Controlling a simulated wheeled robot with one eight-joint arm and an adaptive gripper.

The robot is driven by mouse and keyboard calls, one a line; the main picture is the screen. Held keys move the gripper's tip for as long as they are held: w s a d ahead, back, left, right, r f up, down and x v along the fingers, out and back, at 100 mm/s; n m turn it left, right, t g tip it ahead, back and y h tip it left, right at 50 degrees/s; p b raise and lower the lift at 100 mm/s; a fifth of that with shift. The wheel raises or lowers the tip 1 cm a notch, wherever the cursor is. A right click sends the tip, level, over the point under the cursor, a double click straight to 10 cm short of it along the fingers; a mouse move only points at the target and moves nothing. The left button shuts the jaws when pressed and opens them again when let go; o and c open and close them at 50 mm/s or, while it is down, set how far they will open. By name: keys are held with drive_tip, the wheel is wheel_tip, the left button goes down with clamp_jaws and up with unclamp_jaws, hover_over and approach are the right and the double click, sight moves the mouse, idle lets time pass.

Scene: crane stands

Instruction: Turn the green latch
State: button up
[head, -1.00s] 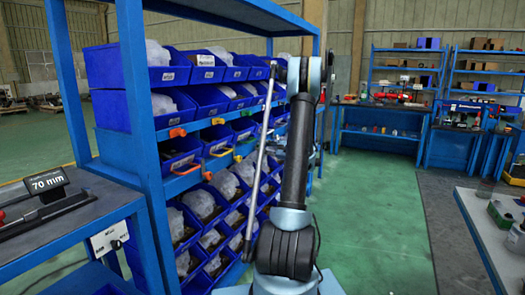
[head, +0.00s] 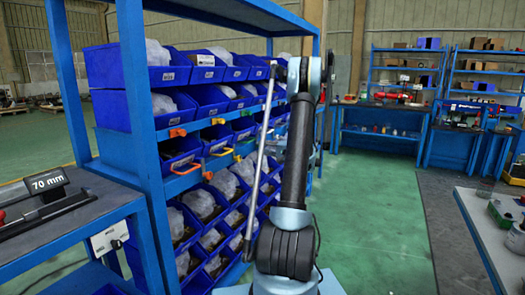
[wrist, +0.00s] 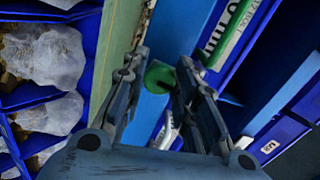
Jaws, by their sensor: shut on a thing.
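In the wrist view the green latch (wrist: 158,77) is a small rounded green piece against a blue shelf rail. My gripper (wrist: 160,68) has its two dark fingers on either side of the latch, shut on it. The fingers hide part of the latch's edges. In the head view my gripper is hidden behind my arm and the shelf, and its hold on the latch cannot be seen there.
A blue rack (head: 142,130) holds rows of blue bins (head: 168,78) with bagged parts. Orange latches (head: 177,132) and yellow ones sit along its rails. Green floor (head: 375,220) is clear at right.

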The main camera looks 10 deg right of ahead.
drive_tip(key=shift+f+n, duration=0.15)
drive_tip(key=shift+n, duration=0.45)
drive_tip(key=o, duration=1)
drive_tip(key=shift+o, duration=0.2)
drive_tip(key=v, duration=1.2)
